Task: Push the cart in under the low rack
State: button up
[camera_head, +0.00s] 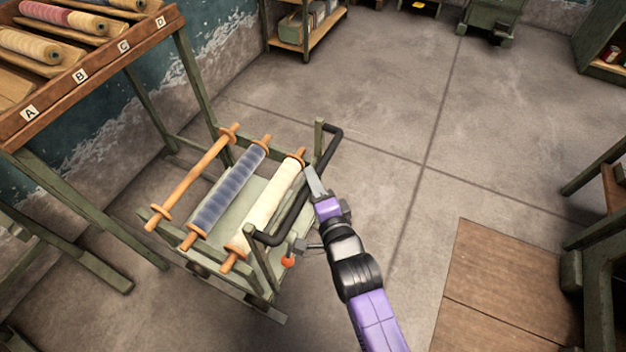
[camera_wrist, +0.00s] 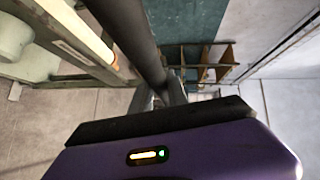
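The cart (camera_head: 262,193) is a pale green frame carrying rollers: a bare wooden one, a blue one and a cream one. Its black push handle (camera_head: 326,158) is on the right side; it also shows in the wrist view (camera_wrist: 128,28). My gripper (camera_head: 313,180) is at the middle of this handle, with its fingers (camera_wrist: 160,94) on either side of the bar and closed on it. The low rack (camera_head: 90,55), with labels A to D and thread spools on top, stands at the left on green legs. The cart is beside the rack, out on the open floor.
Rack legs and a low rail (camera_head: 75,252) stand left of the cart. A wooden board (camera_head: 500,290) lies on the floor at the right, beside a green bench (camera_head: 598,270). A shelf (camera_head: 305,30) stands against the back wall. The middle floor is clear.

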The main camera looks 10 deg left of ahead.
grip_shut()
dwell(1.0)
